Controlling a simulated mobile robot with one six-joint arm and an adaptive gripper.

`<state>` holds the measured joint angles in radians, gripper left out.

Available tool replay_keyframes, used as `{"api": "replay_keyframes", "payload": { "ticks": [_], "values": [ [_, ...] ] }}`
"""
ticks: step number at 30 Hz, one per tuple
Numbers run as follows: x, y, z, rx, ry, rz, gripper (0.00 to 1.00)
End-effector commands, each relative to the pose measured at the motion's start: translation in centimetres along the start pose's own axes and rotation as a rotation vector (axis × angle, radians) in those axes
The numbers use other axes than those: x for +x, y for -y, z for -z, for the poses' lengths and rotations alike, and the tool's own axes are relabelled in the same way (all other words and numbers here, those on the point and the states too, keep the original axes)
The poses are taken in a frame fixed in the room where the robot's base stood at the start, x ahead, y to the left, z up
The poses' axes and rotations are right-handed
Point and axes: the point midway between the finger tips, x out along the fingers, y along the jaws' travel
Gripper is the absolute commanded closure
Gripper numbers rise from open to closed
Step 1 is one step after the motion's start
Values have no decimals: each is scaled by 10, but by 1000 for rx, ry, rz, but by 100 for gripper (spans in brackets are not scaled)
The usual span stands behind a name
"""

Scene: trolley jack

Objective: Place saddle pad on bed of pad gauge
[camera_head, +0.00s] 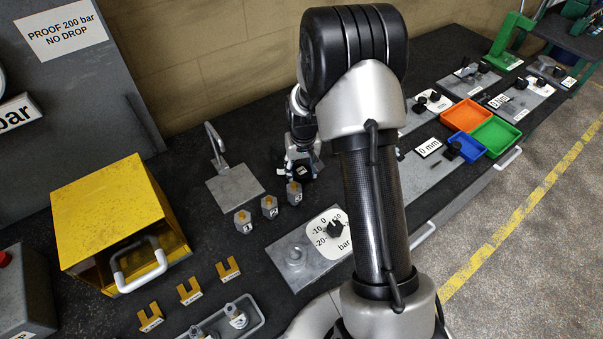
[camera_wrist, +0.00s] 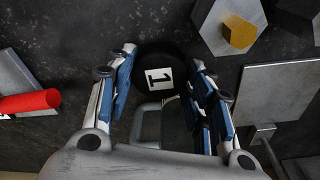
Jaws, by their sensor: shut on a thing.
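My gripper (camera_wrist: 161,62) is shut on the saddle pad (camera_wrist: 158,78), a dark round piece with a white label reading 1, held between the two blue-padded fingers. In the head view my gripper (camera_head: 303,155) is partly hidden behind my arm, above the dark bench near the back wall. I cannot tell the pad's height above the bench. A grey plate with a "0 mm" sign (camera_head: 428,147) lies right of my arm; it may be the pad gauge, partly hidden by the arm, and I cannot make out its bed surely.
A grey plate with a bent rod (camera_head: 235,187) lies left of my gripper. Several numbered hexagonal blocks (camera_head: 270,207) stand just in front. A grey board with a bar dial (camera_head: 330,231) is nearer. Orange (camera_head: 466,116), green and blue trays lie right. A red cylinder (camera_wrist: 30,102) shows left in the wrist view.

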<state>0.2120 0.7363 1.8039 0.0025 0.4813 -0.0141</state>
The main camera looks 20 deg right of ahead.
Motion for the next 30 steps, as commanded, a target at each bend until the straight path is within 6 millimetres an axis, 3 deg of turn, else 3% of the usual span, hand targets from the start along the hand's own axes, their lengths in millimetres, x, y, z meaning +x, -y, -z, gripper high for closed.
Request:
{"api": "replay_keyframes", "payload": {
  "ticks": [9, 18, 24, 30],
  "values": [
    [-78, 0, 11, 0, -6, 0, 81],
    [-137, 0, 18, 0, -5, 0, 81],
    [-158, 0, 20, 0, -1, 0, 81],
    [-166, 0, 20, 0, -2, 0, 81]
  ]
}}
